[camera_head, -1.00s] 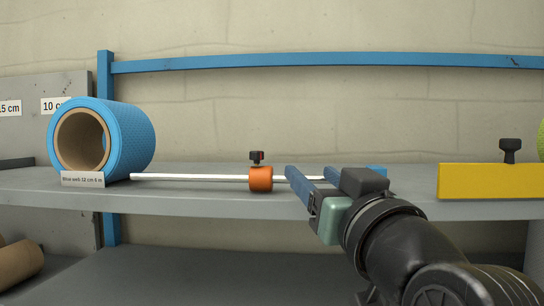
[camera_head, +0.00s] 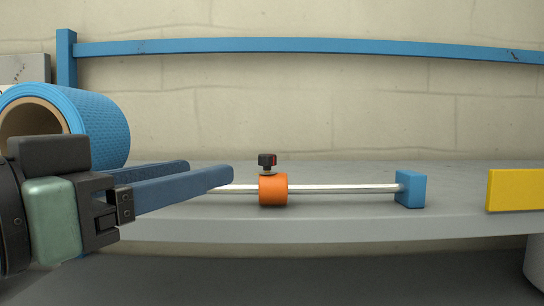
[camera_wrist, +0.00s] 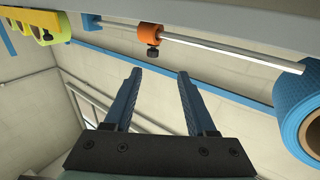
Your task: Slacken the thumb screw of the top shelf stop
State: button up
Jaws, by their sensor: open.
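The shelf stop is an orange collar (camera_head: 273,190) on a thin white rod (camera_head: 340,188) along the grey shelf. Its black thumb screw (camera_head: 267,161), with a small red mark, stands upright on top. In the wrist view, upside down, the collar (camera_wrist: 149,31) and the thumb screw (camera_wrist: 153,52) show beyond my fingertips. My gripper (camera_head: 210,172) is open and empty, left of the collar in the head view. Its blue fingers point right, apart from the collar and screw, and cover part of the rod. In the wrist view my gripper (camera_wrist: 158,73) has a wide gap.
A blue roll (camera_head: 100,125) with a cardboard core lies on the shelf at left, behind my gripper. A blue end block (camera_head: 411,189) holds the rod's right end. A yellow piece (camera_head: 515,190) stands farther right. A blue rail (camera_head: 300,45) runs along the wall above. The space above the collar is clear.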

aim_at(262, 163)
jog(key=shift+m+g+h, duration=0.3)
jog(key=p+x, duration=0.1)
jog(key=x, duration=0.5)
jog(key=p+x, duration=0.1)
jog(key=x, duration=0.4)
jog(key=shift+w+d, duration=0.1)
jog(key=shift+d, duration=0.4)
grip_shut()
